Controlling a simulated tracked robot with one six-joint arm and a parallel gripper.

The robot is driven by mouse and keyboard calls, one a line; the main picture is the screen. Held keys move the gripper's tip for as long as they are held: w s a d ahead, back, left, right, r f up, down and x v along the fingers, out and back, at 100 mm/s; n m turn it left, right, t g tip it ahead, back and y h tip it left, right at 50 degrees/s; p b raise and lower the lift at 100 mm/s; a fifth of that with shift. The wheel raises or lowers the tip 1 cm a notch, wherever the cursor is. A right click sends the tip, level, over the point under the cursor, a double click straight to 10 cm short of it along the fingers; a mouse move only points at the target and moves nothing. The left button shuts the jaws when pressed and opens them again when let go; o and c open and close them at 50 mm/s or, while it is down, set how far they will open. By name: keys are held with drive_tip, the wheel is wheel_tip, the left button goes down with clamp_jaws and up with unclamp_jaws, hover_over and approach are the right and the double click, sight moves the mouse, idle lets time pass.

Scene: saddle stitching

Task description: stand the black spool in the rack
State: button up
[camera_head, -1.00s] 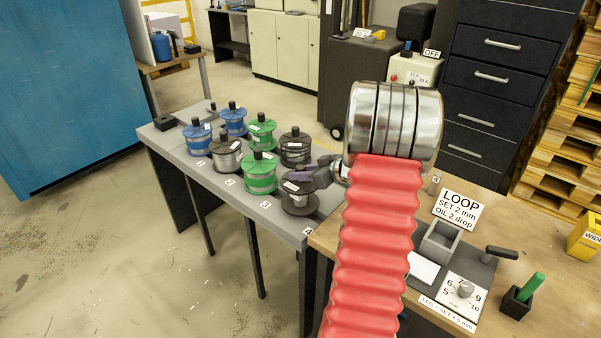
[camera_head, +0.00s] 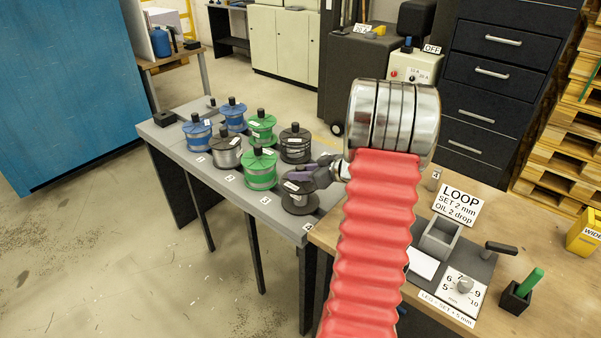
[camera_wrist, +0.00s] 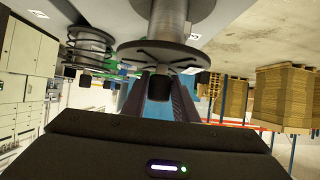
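Two black spools stand on the grey bench. The nearer black spool (camera_head: 298,199) is at the bench's right front corner. The other black spool (camera_head: 295,145) stands behind it. My gripper (camera_head: 306,174) is at the top of the nearer spool, coming from the right and partly covering it. In the wrist view, which looks upside down, a dark spool flange (camera_wrist: 163,53) sits just beyond my two finger tips (camera_wrist: 163,80). The fingers are apart, with blue showing between them. No separate rack is clear to me; the grey bench (camera_head: 224,187) has numbered labels.
Two green spools (camera_head: 259,171), two blue spools (camera_head: 197,134) and a grey spool (camera_head: 226,151) stand close by on the bench. The wooden table (camera_head: 560,265) at right holds a grey open box (camera_head: 440,238) and a LOOP sign (camera_head: 459,205).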

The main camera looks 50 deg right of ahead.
drive_tip(key=o, duration=0.4)
drive_tip(key=shift+o, duration=0.2)
drive_tip(key=shift+s, duration=0.1)
drive_tip(key=v, duration=1.3)
drive_tip(key=shift+s+r, duration=0.2)
drive_tip(key=shift+r, duration=0.05)
idle(0.5)
